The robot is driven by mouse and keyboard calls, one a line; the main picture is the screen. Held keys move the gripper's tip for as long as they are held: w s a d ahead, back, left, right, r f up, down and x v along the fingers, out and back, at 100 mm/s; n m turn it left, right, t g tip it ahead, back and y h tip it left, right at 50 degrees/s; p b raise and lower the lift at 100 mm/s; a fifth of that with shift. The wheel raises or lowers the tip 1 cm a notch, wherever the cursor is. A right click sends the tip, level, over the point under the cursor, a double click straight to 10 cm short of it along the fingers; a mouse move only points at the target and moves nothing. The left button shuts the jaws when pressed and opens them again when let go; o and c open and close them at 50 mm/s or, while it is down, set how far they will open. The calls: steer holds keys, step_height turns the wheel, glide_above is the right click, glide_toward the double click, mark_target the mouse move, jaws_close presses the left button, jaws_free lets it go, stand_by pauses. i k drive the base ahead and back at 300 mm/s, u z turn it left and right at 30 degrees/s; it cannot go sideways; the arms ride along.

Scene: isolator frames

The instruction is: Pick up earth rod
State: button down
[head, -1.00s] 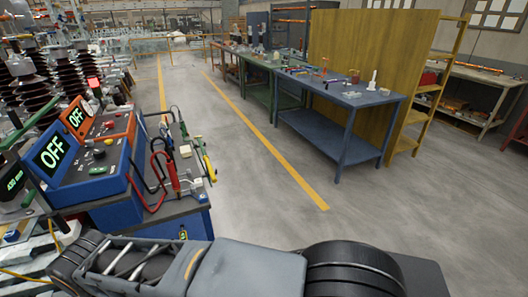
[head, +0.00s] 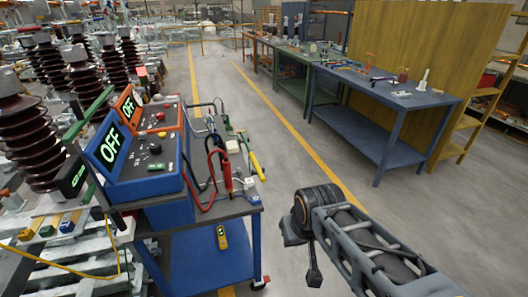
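A slim green-and-yellow rod (head: 256,166), which looks like the earth rod, lies along the right side of the top of a blue cart (head: 212,251). Its far end is among cables and small tools, so its full length is not clear. My arm reaches in from the lower right. A dark, narrow part at its end, seemingly my gripper (head: 313,272), hangs over the floor to the right of the cart, apart from the rod. Its fingers cannot be told apart, and I see nothing held in it.
Blue and orange test boxes (head: 137,158) reading OFF stand on the cart, with red and black leads (head: 213,178) beside them. Brown ribbed insulators (head: 28,135) crowd the left. A blue workbench (head: 385,92) stands at right. The floor between is clear.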

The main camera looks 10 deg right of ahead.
mark_target(252, 154)
steer(key=z, duration=0.95)
steer(key=i, duration=2.85)
steer(key=u, duration=3.75)
